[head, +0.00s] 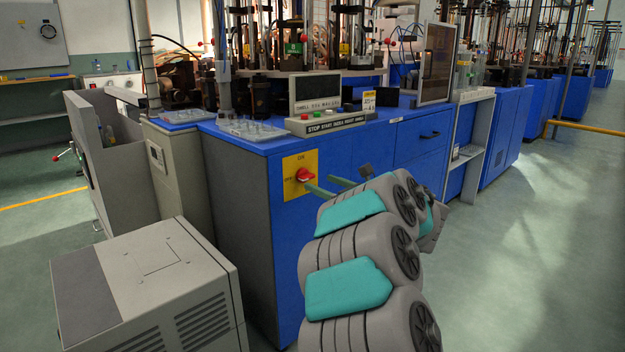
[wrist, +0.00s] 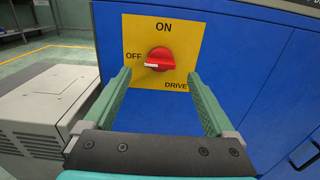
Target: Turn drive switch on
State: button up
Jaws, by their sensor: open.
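The drive switch (wrist: 160,59) is a red rotary knob on a yellow plate (wrist: 185,28) marked ON at the top, OFF at the left and DRIVE at the lower right. Its white pointer mark faces left, toward OFF. In the head view my gripper (head: 321,187) reaches toward the plate from the right.
A grey cabinet (head: 150,285) stands at the lower left, close to the switch panel. A control box with buttons (head: 327,123) and clear trays (head: 254,130) sit on the blue machine (head: 245,185). The floor on the right (head: 540,240) is clear.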

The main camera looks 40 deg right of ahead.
aim_at(310, 178)
jog(key=shift+w+a, duration=0.15)
jog(key=shift+w, duration=2.45)
jog(key=shift+f, duration=0.1)
jog(key=c, duration=1.4)
